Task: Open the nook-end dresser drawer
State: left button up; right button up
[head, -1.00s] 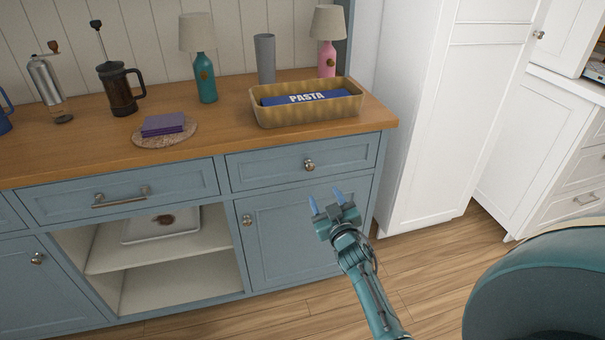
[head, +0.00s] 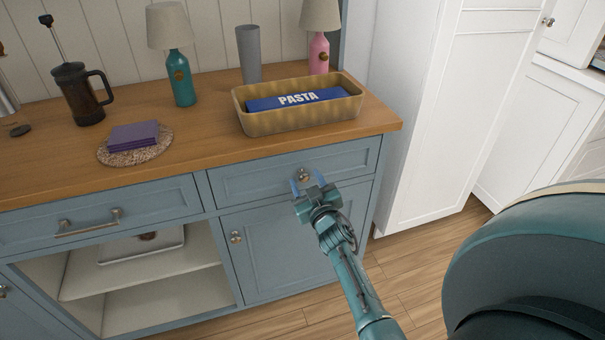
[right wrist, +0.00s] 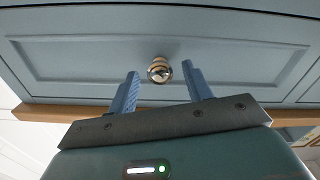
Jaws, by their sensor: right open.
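The blue dresser drawer (head: 240,184) at the right end of the dresser is closed, flush with the front. Its round metal knob (head: 303,174) sits at the middle of the drawer front; the knob also shows in the right wrist view (right wrist: 159,70). My right gripper (head: 308,183) is open in front of the knob. In the right wrist view its two blue fingers (right wrist: 160,88) stand on either side of the knob, which appears between and slightly beyond the tips. I cannot tell whether the knob is within the fingers' depth. My left gripper is not in view.
A pasta basket (head: 262,122) stands on the wooden top (head: 205,155) above the drawer. A cabinet door with its own knob (head: 236,237) is below.

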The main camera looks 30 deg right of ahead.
jog(key=shift+w, duration=0.25)
grip_shut()
dwell(0.5)
